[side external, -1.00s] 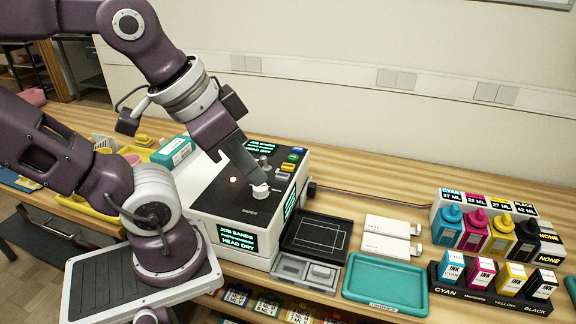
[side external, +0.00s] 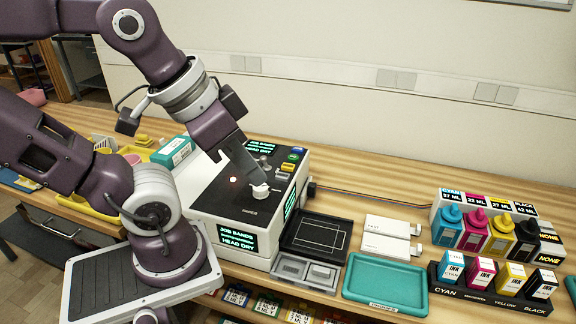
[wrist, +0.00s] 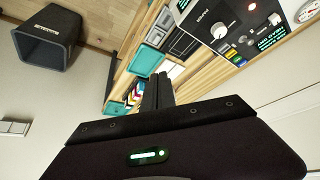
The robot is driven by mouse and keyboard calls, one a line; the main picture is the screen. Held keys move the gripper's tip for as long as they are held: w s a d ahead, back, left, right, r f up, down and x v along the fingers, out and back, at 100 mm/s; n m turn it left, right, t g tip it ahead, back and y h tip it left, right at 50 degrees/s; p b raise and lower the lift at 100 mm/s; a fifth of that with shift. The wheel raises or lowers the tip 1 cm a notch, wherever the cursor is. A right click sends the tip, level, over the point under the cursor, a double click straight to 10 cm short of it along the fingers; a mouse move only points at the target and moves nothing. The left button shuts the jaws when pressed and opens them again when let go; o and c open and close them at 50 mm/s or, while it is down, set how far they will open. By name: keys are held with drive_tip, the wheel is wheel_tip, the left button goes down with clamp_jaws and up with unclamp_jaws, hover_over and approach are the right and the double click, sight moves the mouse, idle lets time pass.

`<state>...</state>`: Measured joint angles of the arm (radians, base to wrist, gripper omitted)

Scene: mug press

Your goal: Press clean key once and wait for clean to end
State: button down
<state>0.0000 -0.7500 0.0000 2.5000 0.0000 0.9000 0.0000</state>
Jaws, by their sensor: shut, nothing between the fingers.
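The white press (side external: 210,203) has a dark top panel. A blue key (side external: 297,150), a green key (side external: 293,157) and a yellow key (side external: 287,168) sit along its right part; their lettering is too small to read, so I cannot tell which is clean. A white knob (side external: 260,193) stands on the panel and also shows in the wrist view (wrist: 219,32). My gripper (side external: 260,180) is shut and empty, its tip just above or behind the knob in the side view; I cannot tell whether they touch. The front screen (side external: 238,240) reads "JOB BANDS" and "HEAD DRY".
A red light (side external: 233,180) glows on the panel. A black tray (side external: 316,238) lies right of the press, with a teal tray (side external: 386,284) beyond. Ink bottles (side external: 473,228) stand in racks at the right. Bare wood lies behind them.

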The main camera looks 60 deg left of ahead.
idle(0.7)
drive_tip(key=m+t+h, duration=0.2)
drive_tip(key=m+h, duration=0.3)
drive_tip(key=m, duration=2.9)
hover_over(284, 165)
wheel_tip(284, 165, down, 7)
drive_tip(key=shift+r, duration=0.2)
drive_tip(key=shift+f, duration=0.1)
drive_tip(key=shift+d+f, duration=0.1)
drive_tip(key=shift+f, duration=4.2)
drive_tip(key=shift+f, duration=0.15)
drive_tip(key=shift+f, duration=0.3)
